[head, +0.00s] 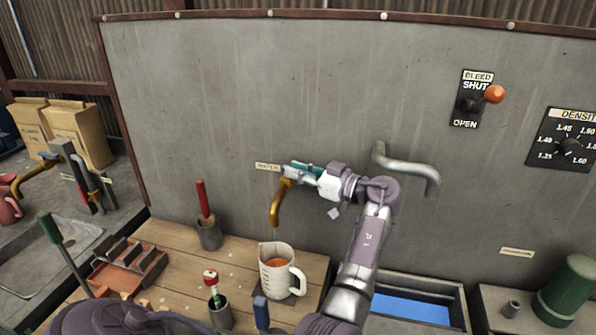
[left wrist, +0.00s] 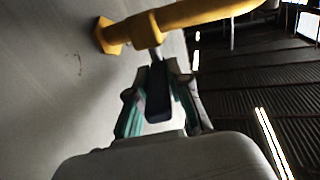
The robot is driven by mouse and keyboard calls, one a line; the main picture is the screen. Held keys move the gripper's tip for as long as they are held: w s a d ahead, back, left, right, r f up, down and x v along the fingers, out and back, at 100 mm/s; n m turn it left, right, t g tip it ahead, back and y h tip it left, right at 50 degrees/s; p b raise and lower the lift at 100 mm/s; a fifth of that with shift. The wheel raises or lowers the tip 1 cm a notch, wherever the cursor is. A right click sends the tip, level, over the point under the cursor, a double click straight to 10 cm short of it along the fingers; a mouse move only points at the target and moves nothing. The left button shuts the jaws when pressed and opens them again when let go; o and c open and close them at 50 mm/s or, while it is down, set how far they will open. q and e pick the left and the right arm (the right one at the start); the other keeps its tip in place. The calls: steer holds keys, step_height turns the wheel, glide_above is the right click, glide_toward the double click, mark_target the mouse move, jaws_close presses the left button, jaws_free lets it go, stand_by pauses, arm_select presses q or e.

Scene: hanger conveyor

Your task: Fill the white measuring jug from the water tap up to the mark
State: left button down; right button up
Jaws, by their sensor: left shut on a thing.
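The white measuring jug (head: 279,277) stands upright on the wooden bench under the water tap, its handle to the right. An orange-brown patch shows inside its mouth; I cannot tell the water level. The brass water tap (head: 275,207) comes out of the grey wall panel, its spout pointing down above the jug. A faint thin line shows under the spout. My left gripper (head: 298,172) is shut on the tap's dark lever (left wrist: 157,100), which shows between the teal-lined fingers in the left wrist view. My right gripper is out of view.
A red-handled tool stands in a cup (head: 209,236) left of the jug. Another cup (head: 220,312) and a blue-handled tool (head: 261,312) are in front of it. A grey pipe (head: 410,170) juts from the panel at right. A blue-bottomed basin (head: 412,307) lies below.

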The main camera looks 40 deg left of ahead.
arm_select(q)
steer(key=t+b, duration=0.1)
steer(key=m+b, duration=0.1)
steer(key=shift+s+f+t+b, duration=0.2)
steer(key=shift+f+t+b, duration=0.1)
steer(key=shift+t, duration=0.1)
steer(key=shift+s+r+m+t+b, duration=0.2)
steer(key=shift+m+t+b, duration=0.3)
steer(key=shift+t, duration=0.3)
steer(key=shift+w+r, duration=0.1)
steer(key=shift+r, duration=0.05)
steer(key=c, duration=1.1)
jaws_free()
steer(key=d, duration=0.7)
steer(key=shift+w+d, duration=0.1)
steer(key=shift+d, duration=0.2)
